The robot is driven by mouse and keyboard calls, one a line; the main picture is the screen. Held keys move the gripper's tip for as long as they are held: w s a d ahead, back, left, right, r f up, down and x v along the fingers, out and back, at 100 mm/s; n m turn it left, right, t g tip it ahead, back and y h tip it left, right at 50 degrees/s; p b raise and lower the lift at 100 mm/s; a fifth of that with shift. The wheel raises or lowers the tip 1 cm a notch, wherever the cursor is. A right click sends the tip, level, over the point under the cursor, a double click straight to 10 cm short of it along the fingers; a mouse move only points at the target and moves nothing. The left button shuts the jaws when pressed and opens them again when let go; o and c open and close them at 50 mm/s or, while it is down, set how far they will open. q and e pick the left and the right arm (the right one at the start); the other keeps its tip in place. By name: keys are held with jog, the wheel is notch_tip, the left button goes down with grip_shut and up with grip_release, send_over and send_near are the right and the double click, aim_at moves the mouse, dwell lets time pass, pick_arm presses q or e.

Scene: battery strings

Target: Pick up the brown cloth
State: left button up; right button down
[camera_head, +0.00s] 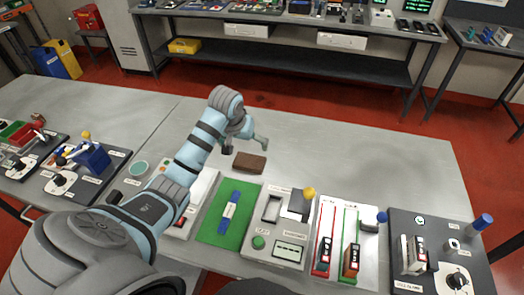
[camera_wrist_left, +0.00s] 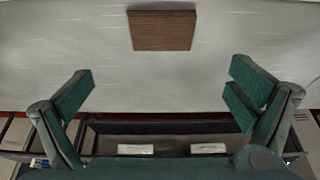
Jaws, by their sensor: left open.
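The brown cloth (camera_head: 249,162) is a small folded-looking brown rectangle lying on the grey table (camera_head: 372,158), behind the green mat. It also shows in the left wrist view (camera_wrist_left: 162,30) at the top middle, ahead of the fingers. My left gripper (camera_head: 246,144) is just above and behind the cloth in the head view, apart from it. In the left wrist view its two green-padded fingers (camera_wrist_left: 160,95) are wide apart with nothing between them. My right gripper is in neither view.
A green mat (camera_head: 212,226) with a blue item, a grey test panel (camera_head: 294,250), a white panel (camera_head: 372,262) with two batteries and a dark panel (camera_head: 480,270) line the front edge. The table right of the cloth is clear. A shelf bench (camera_head: 300,66) stands behind.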

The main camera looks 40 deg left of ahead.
aim_at(250, 160)
pick_arm(q)
jog(key=f, duration=0.2)
jog(key=f+b, duration=0.1)
jog(key=f, duration=0.1)
jog(key=a+f, duration=0.1)
jog(key=f, duration=0.2)
jog(key=shift+w, duration=0.25)
jog(key=w+f, duration=0.1)
jog(key=w+f+b, duration=0.1)
jog(key=f, duration=0.1)
jog(key=w+f+b, duration=0.1)
jog(key=f, duration=0.1)
jog(key=shift+w+a, duration=0.2)
jog(key=shift+w, duration=0.05)
jog(key=shift+w+a+f, duration=0.1)
jog(key=shift+w+f, duration=0.05)
jog(key=shift+f, duration=0.15)
jog(key=shift+s+r, duration=0.2)
jog(key=shift+r, duration=0.05)
jog(key=shift+s+r, duration=0.1)
jog(key=shift+s, duration=0.05)
jog(key=shift+c, duration=1.3)
jog(key=c, duration=0.6)
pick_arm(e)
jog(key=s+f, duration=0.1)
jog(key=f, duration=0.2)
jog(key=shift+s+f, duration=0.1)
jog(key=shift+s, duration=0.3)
